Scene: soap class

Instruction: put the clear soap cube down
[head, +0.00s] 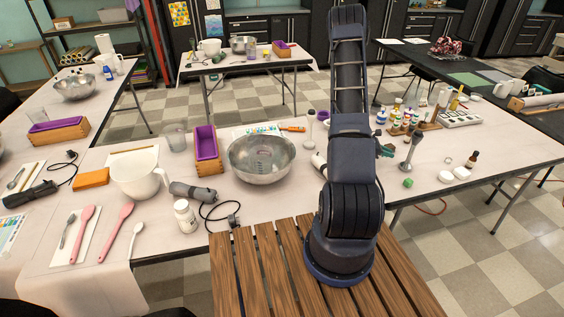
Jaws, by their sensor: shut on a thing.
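My arm rises from the slatted wooden platform and blocks the middle of the table. I cannot make out the clear soap cube. A steel mixing bowl (262,158) stands on the white-covered table (255,195), left of my arm. Pale shapes inside the bowl are too unclear to name. A small green piece (408,183) lies on the table to the right of my arm.
A white pitcher (138,176), a purple mold in a wooden box (207,150), a hand blender (195,191) and a white bottle (185,217) crowd the left. A standing blender (411,150), several small bottles and white jars (461,173) are on the right.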

